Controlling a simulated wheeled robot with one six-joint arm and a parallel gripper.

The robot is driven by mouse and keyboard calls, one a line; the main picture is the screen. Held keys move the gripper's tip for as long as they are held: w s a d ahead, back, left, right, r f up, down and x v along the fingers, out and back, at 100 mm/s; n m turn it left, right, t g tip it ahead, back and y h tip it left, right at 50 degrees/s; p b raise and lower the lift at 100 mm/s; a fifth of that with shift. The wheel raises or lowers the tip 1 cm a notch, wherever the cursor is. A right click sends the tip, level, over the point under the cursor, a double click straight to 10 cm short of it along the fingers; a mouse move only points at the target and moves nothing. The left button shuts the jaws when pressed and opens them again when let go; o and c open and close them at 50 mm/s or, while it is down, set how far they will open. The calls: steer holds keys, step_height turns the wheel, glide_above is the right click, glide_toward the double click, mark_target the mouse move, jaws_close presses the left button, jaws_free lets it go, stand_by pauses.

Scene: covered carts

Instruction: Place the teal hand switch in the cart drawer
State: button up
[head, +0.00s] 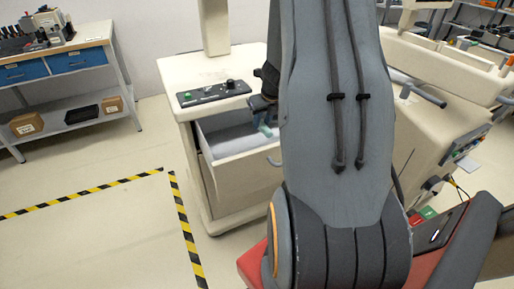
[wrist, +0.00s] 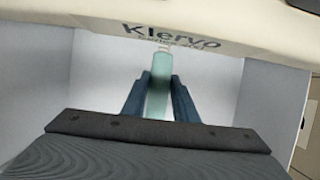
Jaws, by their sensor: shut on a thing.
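My gripper (wrist: 158,98) is shut on the teal hand switch (wrist: 160,75), which sits upright between its two blue-grey fingers in the wrist view. In the head view my gripper (head: 262,108) is at the open cart drawer (head: 245,170), and a bit of teal (head: 266,130) shows below it. In the wrist view the drawer's pale inner walls (wrist: 95,70) stand on both sides of the switch. Whether the switch touches the drawer floor, I cannot tell. My arm hides the right part of the drawer in the head view.
The cream cart (head: 185,80) has a black control panel (head: 213,93) on top, above the drawer. A cream edge with dark lettering (wrist: 170,35) crosses the top of the wrist view. Another cream unit (head: 440,100) stands at right. Yellow-black floor tape (head: 180,215) marks clear floor at left.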

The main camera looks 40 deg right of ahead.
mark_target(267, 129)
steer(key=shift+d+f, duration=0.1)
steer(key=shift+f, duration=0.3)
step_height(267, 129, down, 9)
steer(key=b, duration=0.7)
steer(key=shift+f, duration=0.1)
steer(key=shift+f, duration=0.15)
steer(key=o, duration=1.1)
steer(key=p+v, duration=0.5)
steer(key=v, duration=0.7)
steer(key=shift+s, duration=0.1)
